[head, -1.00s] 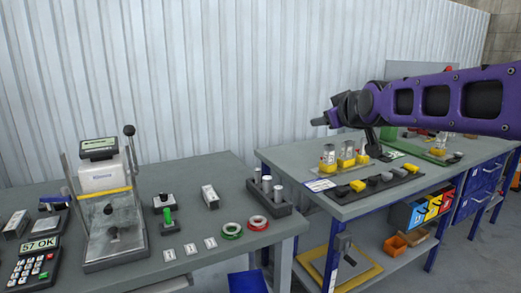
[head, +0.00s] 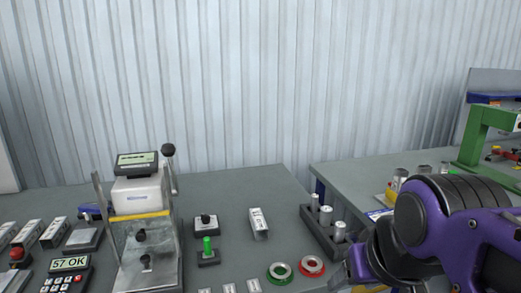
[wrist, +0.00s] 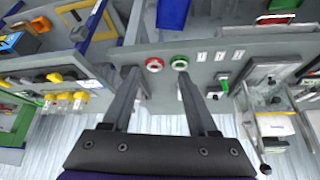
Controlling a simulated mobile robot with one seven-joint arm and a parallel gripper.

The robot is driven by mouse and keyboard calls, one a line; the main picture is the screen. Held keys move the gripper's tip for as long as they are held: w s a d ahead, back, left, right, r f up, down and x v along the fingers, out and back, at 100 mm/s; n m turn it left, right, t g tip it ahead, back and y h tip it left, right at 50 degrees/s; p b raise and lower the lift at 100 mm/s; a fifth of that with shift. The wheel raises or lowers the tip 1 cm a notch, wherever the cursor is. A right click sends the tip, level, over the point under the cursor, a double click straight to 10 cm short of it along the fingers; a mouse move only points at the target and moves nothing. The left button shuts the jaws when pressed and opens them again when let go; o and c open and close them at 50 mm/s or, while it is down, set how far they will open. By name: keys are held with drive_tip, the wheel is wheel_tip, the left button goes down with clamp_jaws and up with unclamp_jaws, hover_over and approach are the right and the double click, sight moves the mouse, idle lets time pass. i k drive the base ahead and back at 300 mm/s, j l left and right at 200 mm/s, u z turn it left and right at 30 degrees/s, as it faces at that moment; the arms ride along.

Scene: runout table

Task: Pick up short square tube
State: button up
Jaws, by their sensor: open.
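A short, pale grey-white, square-sided piece (head: 259,223) lies on the grey bench (head: 250,190) in the head view. It looks like the short square tube, but I cannot make sure at this size. My gripper (wrist: 157,74) is open and empty in the wrist view, its two fingers pointing toward the bench edge. In the head view my arm is at the lower right, to the right of the piece and apart from it. My right finger hides part of the bench in the wrist view.
A dark holder with several round cylinders (head: 325,213) stands right of the piece. A red ring (head: 312,266) and a green ring (head: 280,273) lie in front. A second bench is at right.

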sight(260, 230)
drive_tip(key=l+u, duration=0.35)
drive_tip(key=k+l+u, duration=0.15)
drive_tip(key=l+u, duration=0.15)
drive_tip(key=l, duration=0.2)
drive_tip(key=k+l+u, duration=0.1)
drive_tip(key=l+u, duration=0.25)
